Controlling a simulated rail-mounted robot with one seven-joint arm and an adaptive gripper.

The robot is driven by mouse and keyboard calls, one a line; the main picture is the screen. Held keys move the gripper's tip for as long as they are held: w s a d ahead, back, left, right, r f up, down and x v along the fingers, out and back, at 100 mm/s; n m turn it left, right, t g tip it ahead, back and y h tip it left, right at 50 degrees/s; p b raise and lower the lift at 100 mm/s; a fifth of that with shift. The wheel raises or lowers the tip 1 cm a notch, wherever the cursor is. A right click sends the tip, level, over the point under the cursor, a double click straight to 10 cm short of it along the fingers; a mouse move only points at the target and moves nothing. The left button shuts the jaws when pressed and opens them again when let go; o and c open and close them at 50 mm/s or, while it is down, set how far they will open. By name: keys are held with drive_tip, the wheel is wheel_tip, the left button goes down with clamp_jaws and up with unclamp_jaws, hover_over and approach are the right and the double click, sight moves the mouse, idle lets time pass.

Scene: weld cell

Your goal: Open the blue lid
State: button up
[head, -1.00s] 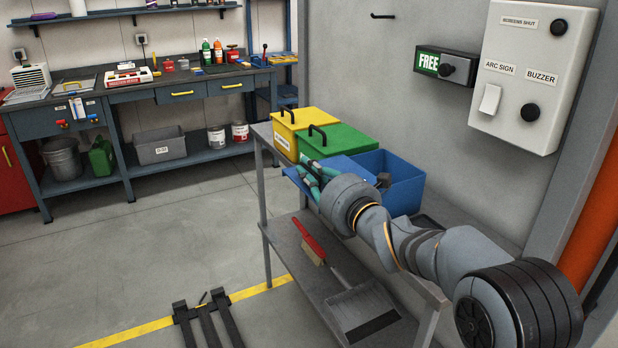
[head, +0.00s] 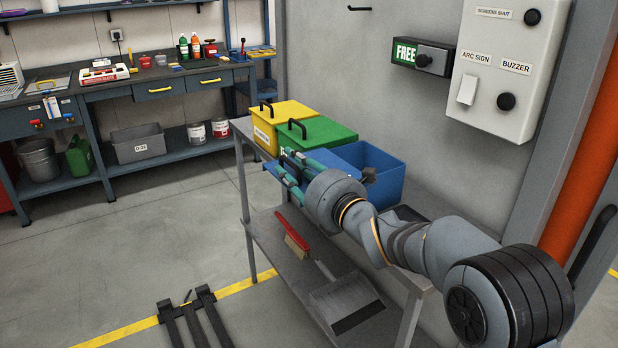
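The blue bin (head: 388,183) stands at the near end of the row on the grey shelf unit, and its top looks open, with the inner wall showing. A blue panel (head: 270,168), seemingly the blue lid, juts out at the front left beside and behind my fingers. My gripper (head: 288,170), with teal fingers, is at the bin's front left, over or against this panel. The wrist hides the bin's front and most of the panel. I cannot tell whether the fingers hold the lid or its handle.
A green-lidded bin (head: 330,137) and a yellow-lidded bin (head: 285,113), both shut, stand just beyond. A red brush (head: 294,238) and a dustpan (head: 345,300) lie on the lower shelf. The wall is close behind the bins. Open floor (head: 150,225) lies to the left.

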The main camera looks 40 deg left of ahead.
drive_tip(key=v, duration=1)
drive_tip(key=shift+d, duration=0.3)
drive_tip(key=x, duration=1.2)
drive_tip(key=shift+w+a+r+p, duration=0.1)
drive_tip(key=shift+r+p, duration=0.05)
drive_tip(key=shift+p, duration=0.2)
drive_tip(key=shift+w+d, duration=0.2)
drive_tip(key=shift+w, duration=0.1)
drive_tip(key=shift+s, duration=0.1)
